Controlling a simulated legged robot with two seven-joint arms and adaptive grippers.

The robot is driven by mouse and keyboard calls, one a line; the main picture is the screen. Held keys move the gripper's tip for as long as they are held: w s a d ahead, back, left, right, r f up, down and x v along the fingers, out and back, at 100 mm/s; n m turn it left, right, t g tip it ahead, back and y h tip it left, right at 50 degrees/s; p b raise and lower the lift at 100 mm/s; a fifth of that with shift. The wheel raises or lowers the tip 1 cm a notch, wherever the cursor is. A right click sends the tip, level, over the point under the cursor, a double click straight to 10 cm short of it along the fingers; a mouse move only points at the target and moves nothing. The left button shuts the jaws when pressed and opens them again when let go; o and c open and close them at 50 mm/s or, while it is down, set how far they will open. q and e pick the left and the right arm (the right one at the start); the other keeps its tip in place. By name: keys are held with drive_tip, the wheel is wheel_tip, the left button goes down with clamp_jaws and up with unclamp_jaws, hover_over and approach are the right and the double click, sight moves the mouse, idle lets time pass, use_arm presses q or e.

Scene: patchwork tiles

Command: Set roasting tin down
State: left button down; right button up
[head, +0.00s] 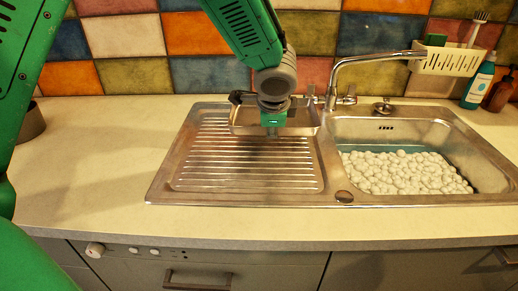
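The roasting tin (245,123) is a shallow metal tin at the back right of the ribbed steel drainer (235,170), beside the sink bowl. I cannot tell whether it rests on the drainer or hangs slightly above it. My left gripper (272,122) points down over the middle of the tin and hides part of it. The fingers are small and overlap the tin, so I cannot tell whether they grip it. My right gripper is out of view.
The sink bowl (455,147) at right holds many pale round things (405,173) over teal water. A tap (370,57) arches over it. The left worktop (95,150) has free room.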

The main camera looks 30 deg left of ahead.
sight(270, 153)
use_arm(q)
drive_tip(key=shift+a+f, duration=0.2)
drive_tip(key=shift+f, duration=0.85)
drive_tip(key=f, duration=0.1)
drive_tip(key=f+b, duration=0.1)
drive_tip(key=f, duration=0.1)
drive_tip(key=shift+a+f, duration=0.15)
drive_tip(key=shift+a, duration=0.1)
drive_tip(key=shift+f, duration=0.2)
drive_tip(key=shift+d+r, duration=0.15)
drive_tip(key=shift+d, duration=0.1)
drive_tip(key=shift+d+b, duration=0.1)
drive_tip(key=shift+b, duration=0.3)
drive_tip(key=c, duration=2)
unclamp_jaws()
